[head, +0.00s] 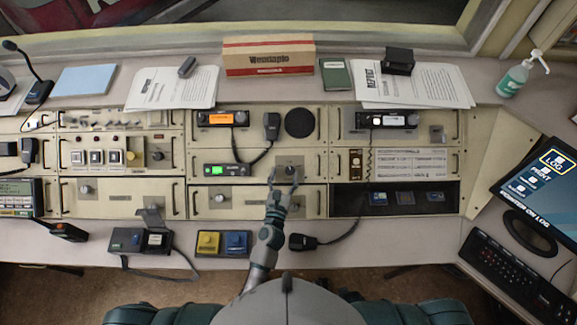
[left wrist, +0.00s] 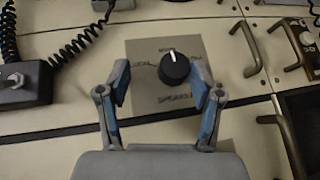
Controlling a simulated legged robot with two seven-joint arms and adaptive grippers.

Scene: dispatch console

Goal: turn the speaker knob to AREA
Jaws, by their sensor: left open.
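The speaker knob (left wrist: 174,68) is round and black with a white pointer line, on a grey plate (left wrist: 150,98) lettered SPEAKER below it. In the left wrist view its line points almost straight up, slightly left. Small words stand left, above and right of it; the left one looks like LOCAL, the others are unclear. In the head view the knob (head: 290,170) is on the middle console panel. My left gripper (head: 284,177) is open at the knob, its fingers (left wrist: 159,80) on either side with gaps, the knob nearer the right finger. My right gripper is not in view.
Panel handles (left wrist: 247,47) stand out right of the plate. A corded handset (head: 271,125) hangs above left, and a radio with a green display (head: 227,169) is at left. A dark recessed bay (head: 345,199) lies right. A corded microphone (head: 303,242) lies on the desk below.

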